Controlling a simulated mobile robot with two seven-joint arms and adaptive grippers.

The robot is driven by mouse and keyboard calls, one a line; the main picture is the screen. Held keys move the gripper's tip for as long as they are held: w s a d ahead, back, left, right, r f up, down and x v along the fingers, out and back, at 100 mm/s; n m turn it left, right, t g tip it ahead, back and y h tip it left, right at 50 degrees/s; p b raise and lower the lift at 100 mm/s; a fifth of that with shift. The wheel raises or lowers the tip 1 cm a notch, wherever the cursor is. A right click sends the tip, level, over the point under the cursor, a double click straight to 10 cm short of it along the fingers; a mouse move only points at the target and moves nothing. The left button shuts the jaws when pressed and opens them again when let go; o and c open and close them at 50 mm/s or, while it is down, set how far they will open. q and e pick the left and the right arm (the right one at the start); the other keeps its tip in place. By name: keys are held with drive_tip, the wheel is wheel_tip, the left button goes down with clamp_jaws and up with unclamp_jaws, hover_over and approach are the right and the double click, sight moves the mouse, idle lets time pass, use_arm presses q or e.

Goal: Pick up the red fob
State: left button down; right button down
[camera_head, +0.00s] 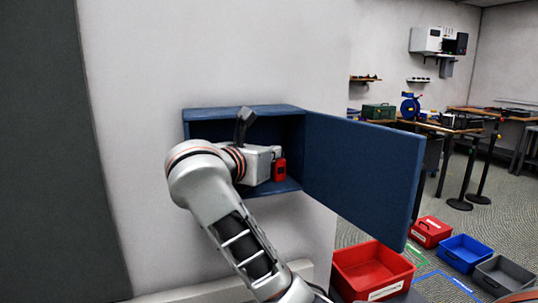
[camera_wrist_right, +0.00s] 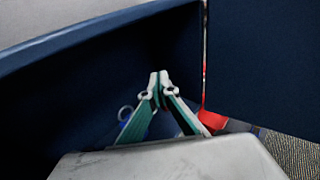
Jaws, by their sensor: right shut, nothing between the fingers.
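The red fob (camera_head: 280,169) shows in the head view inside the open blue wall cabinet (camera_head: 245,110), toward its right side. It appears just right of my right gripper (camera_head: 262,162), whose body covers part of the cabinet's inside. In the wrist view, my right gripper (camera_wrist_right: 160,84) has its fingertips together with nothing between them. A red patch (camera_wrist_right: 212,121) shows to the right of the fingers; I cannot tell whether it is the fob or something beyond. A blue item with a ring (camera_wrist_right: 125,114) is partly hidden behind the left finger. My left gripper is not in view.
The cabinet door (camera_head: 362,172) stands open to the right, close to my right gripper. A red bin (camera_head: 372,272) is on the floor below it. Smaller red (camera_head: 431,231), blue (camera_head: 466,252) and grey (camera_head: 503,275) bins lie farther right. Workbenches stand at the back right.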

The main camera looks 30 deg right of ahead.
drive_tip(key=shift+f+x, duration=0.25)
drive_tip(key=shift+x, duration=0.75)
drive_tip(key=shift+f+b, duration=0.25)
drive_tip(key=shift+b, duration=0.1)
drive_tip(key=shift+s+a+f, duration=0.1)
drive_tip(key=shift+s+a, duration=0.05)
drive_tip(key=shift+a, duration=0.45)
drive_tip(key=shift+f, duration=0.1)
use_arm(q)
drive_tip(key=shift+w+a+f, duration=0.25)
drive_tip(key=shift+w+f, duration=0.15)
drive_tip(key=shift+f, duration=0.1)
